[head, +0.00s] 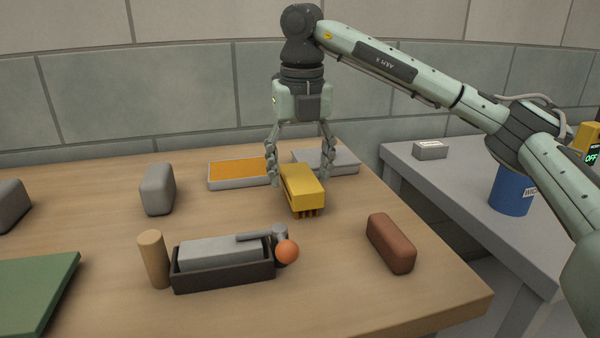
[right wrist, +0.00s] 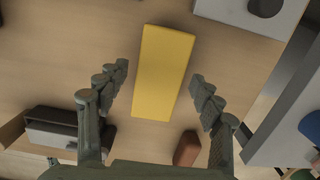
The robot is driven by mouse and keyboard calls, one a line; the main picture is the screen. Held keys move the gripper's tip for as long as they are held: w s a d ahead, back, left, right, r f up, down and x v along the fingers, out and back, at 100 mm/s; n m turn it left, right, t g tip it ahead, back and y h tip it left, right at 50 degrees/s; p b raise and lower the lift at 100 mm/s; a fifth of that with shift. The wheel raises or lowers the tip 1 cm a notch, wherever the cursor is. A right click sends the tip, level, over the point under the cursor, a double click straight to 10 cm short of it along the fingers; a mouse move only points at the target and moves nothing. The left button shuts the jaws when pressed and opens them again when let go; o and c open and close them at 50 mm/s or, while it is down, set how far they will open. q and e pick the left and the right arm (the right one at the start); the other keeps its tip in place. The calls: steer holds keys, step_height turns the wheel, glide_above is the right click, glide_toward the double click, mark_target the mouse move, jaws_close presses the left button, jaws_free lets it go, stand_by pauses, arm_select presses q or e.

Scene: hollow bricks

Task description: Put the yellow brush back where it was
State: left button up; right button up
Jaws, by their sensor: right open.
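The yellow brush (head: 303,188) is a long yellow block with dark bristle tufts under its near end. It appears to rest bristles-down on the wooden table, in front of the two shallow trays. My right gripper (head: 300,181) points down over it from above, fingers spread to its left and right. In the right wrist view the brush (right wrist: 163,73) lies between the open fingertips of the right gripper (right wrist: 160,72), with a gap on both sides. I cannot tell how far the fingertips reach down beside it. My left gripper is not in view.
Behind the brush are an orange-filled tray (head: 238,186) and a grey tray (head: 343,168). In front stand a dark box with a grey block (head: 220,254), an orange ball (head: 287,252) and a wooden cylinder (head: 153,258). A red-brown brick (head: 391,243) lies to the right.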

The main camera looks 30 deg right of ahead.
mark_target(300, 177)
steer(key=r, duration=0.6)
steer(key=shift+s+a+r+p, duration=0.1)
steer(key=shift+s+p, duration=0.15)
steer(key=shift+p, duration=0.15)
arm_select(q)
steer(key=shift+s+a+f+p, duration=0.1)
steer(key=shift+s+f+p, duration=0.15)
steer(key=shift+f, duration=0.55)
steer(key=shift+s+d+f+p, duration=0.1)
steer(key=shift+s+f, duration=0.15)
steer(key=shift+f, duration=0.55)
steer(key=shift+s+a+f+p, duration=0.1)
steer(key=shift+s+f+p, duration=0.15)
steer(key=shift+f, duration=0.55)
arm_select(e)
steer(key=shift+s+a+r, duration=0.1)
steer(key=shift+s+r, duration=0.05)
steer(key=shift+r, duration=1.1)
steer(key=shift+s+r, duration=0.1)
steer(key=shift+r, duration=1.15)
